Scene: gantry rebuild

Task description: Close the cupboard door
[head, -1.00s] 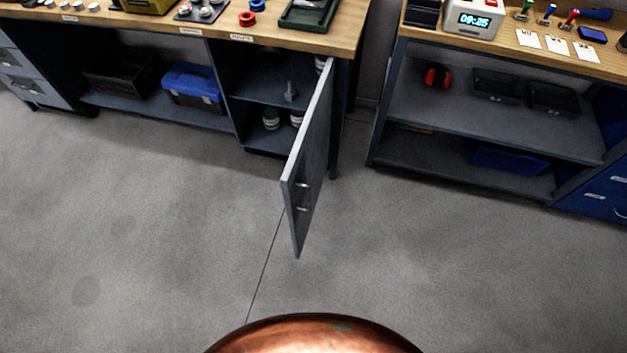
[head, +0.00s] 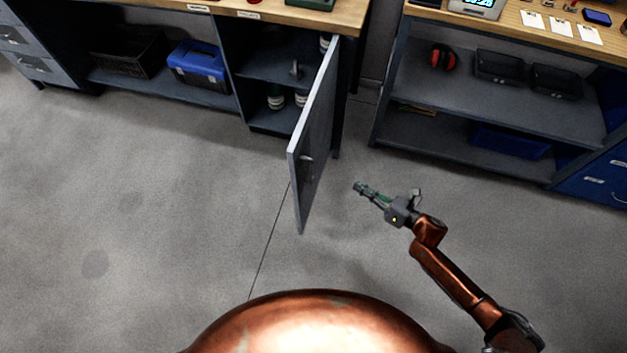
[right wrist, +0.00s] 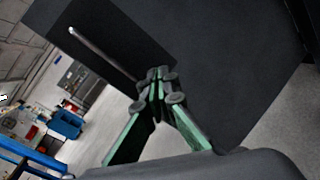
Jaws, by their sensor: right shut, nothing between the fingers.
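The grey cupboard door (head: 318,135) stands wide open, swung out from the cupboard (head: 268,70) under the left workbench. Its bar handle (head: 307,170) is on the face turned to the right. My right gripper (head: 358,187) is to the right of the door, apart from it in the head view, with its fingers pointing toward the door. In the right wrist view the fingers (right wrist: 157,75) are shut and empty. A dark panel that looks like the door (right wrist: 110,50) with a bar handle (right wrist: 95,48) fills much of that view beyond them. My left gripper is not in view.
Inside the cupboard are shelves with a few jars (head: 276,98). A blue toolbox (head: 197,65) and a dark crate (head: 128,52) sit on the shelf to the left. A second bench with open shelves (head: 465,100) stands to the right. The grey floor (head: 180,220) before the door is clear.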

